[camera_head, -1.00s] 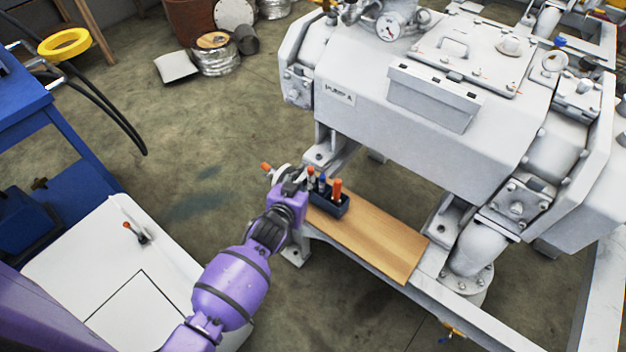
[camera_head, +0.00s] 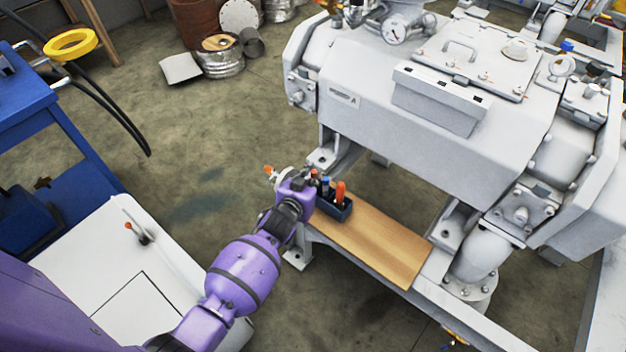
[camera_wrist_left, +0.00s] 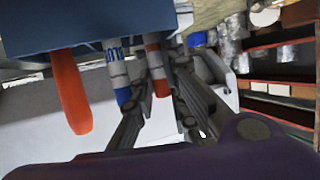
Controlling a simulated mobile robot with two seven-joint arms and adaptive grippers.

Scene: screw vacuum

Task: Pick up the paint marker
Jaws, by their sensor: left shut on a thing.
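A dark blue holder (camera_head: 338,211) stands on the wooden board with several upright items in it. They include an orange-handled item (camera_head: 341,190), a blue-tipped marker (camera_head: 326,184) and a red-tipped marker (camera_head: 315,175). My left gripper (camera_head: 306,182) is at the holder's left end. In the left wrist view, the left gripper (camera_wrist_left: 168,108) has its fingers around the red-and-white marker (camera_wrist_left: 155,62). The blue-and-white marker (camera_wrist_left: 117,72) is close beside one finger, and the orange item (camera_wrist_left: 69,90) is farther off. The marker's lower end is hidden in the holder (camera_wrist_left: 85,28).
The wooden board (camera_head: 375,245) lies across the frame of a large white vacuum machine (camera_head: 430,110). Its bare right part is clear. A white-topped cart (camera_head: 90,265) stands at the lower left, beside a blue bench (camera_head: 60,130).

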